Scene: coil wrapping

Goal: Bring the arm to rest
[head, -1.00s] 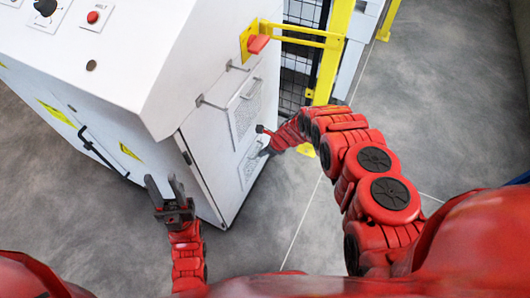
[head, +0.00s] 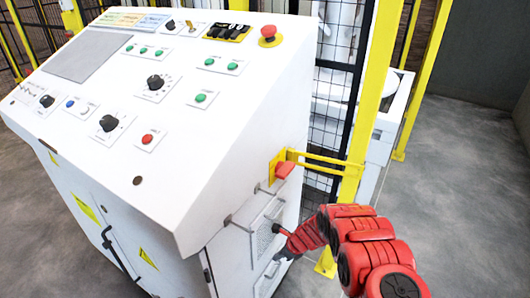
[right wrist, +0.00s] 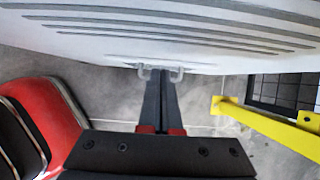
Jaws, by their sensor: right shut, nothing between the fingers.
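My right arm is red and reaches up from the lower right of the head view. My right gripper (head: 279,229) has dark fingers and is beside the side panel of the white control cabinet (head: 215,185). In the right wrist view the two fingers of the gripper (right wrist: 160,72) lie together, shut and empty. Their tips are close to a small bracket-like handle on a pale surface; I cannot tell whether they touch it. My left gripper is out of view.
The cabinet's sloped top carries knobs, green buttons and a red emergency button (head: 268,36). A yellow bracket with a red piece (head: 284,170) juts from its side towards a yellow post (head: 370,110). Black mesh fencing stands behind. Grey floor (head: 465,200) is open at the right.

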